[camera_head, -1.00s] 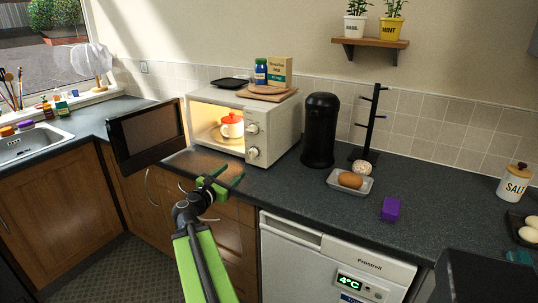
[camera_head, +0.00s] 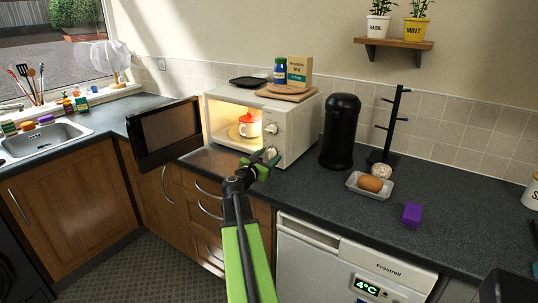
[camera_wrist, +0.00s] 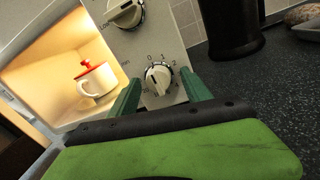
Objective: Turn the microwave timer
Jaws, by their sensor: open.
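The cream microwave (camera_head: 295,122) stands on the dark counter with its door (camera_head: 165,132) swung open to the left. Its cavity is lit and holds a white mug with a red top (camera_head: 250,125). Two knobs sit on the right-hand panel. The upper knob (camera_wrist: 125,14) is partly cut off by the top edge in the wrist view. The lower knob, the timer dial with numbers around it (camera_wrist: 158,79), shows between my fingers there. My gripper (camera_head: 264,165) is open, its green fingertips just in front of the lower knob; I cannot tell whether they touch it.
A black cylinder (camera_head: 340,130) and a black mug stand (camera_head: 392,125) are right of the microwave. A tray with a brown egg-shaped item (camera_head: 371,184) and a purple block (camera_head: 411,214) lie on the counter. A board with a jar and box (camera_head: 297,72) tops the microwave.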

